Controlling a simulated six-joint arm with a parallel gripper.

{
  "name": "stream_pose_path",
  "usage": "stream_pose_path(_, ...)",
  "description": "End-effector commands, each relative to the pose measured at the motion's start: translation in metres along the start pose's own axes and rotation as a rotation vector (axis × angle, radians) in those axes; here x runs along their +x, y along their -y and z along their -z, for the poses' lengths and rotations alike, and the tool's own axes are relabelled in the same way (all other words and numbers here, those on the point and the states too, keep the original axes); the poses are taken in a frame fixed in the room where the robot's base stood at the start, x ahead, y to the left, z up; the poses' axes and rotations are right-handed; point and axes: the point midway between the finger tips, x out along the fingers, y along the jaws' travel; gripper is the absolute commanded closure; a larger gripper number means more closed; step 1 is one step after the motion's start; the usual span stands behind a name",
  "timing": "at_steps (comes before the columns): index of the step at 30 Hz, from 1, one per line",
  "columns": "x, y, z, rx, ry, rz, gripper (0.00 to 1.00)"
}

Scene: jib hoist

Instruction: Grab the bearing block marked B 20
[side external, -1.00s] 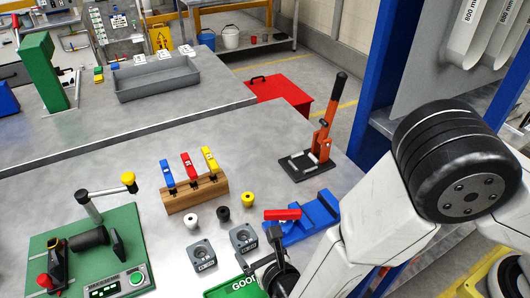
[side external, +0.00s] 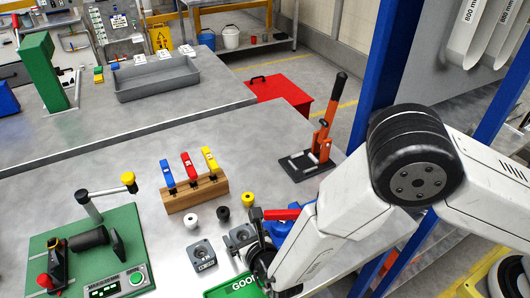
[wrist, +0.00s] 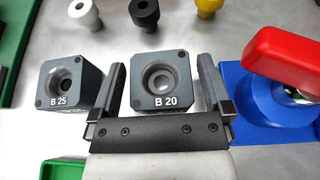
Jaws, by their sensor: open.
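The bearing block marked B 20 (wrist: 162,78) is a dark grey block with a round bore, lying on the metal bench. In the wrist view it sits between the two fingers of my gripper (wrist: 160,95), which is open, with a small gap visible on each side. In the side view my gripper (side external: 258,240) is beside the B 20 block (side external: 238,236) and hides part of it. The similar block marked B 25 (wrist: 72,82) lies to the left, just outside the left finger; it also shows in the side view (side external: 201,254).
A blue fixture with a red handle (wrist: 290,55) stands close to the right finger. White, black and yellow round pieces (wrist: 145,12) lie beyond the blocks. A green GOOD tray (side external: 232,287) is at the near edge. A wooden rack (side external: 195,194) stands farther back.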

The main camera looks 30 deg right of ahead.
Motion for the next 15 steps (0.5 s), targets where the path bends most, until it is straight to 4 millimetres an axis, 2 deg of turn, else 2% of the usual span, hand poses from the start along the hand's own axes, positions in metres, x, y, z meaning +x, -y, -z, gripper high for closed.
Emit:
stream_pose_path(4,0.0073,0.0002,0.0004,0.000,0.000,0.000,0.00)
stream_pose_path(15,0.0075,0.0001,0.0001,-0.001,0.000,0.000,0.00)
